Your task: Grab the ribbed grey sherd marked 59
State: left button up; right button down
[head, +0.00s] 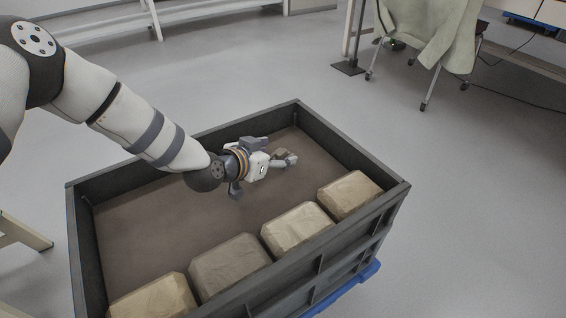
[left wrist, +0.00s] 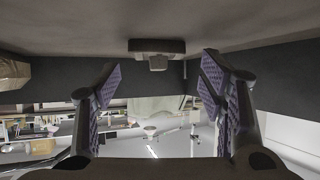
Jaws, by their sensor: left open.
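A small grey-brown piece (head: 280,154) lies on the crate floor by my left gripper's fingers in the head view, partly hidden by them. In the left wrist view, which looks upside down, the grey sherd (left wrist: 157,48) sits on the floor surface at the top, centred between the fingers and beyond their tips. No mark 59 is legible, and ribs cannot be made out clearly. My left gripper (head: 277,150) is open and low inside the crate. Its two purple textured finger pads (left wrist: 158,85) stand wide apart with nothing between them. My right gripper is not in view.
A dark grey crate (head: 345,137) with raised walls surrounds the sherd. Several stone-like blocks, one being a tan block (head: 298,228), line its near right side. The brown floor left of my gripper is bare. A chair with a cloth (head: 425,35) stands beyond.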

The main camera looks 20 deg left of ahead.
pick_arm(q)
jog(key=shift+w+d+f, duration=0.25)
jog(key=shift+w+f, duration=0.25)
jog(key=shift+f, duration=0.1)
jog(key=shift+w+r, duration=0.15)
jog(key=c, duration=1.3)
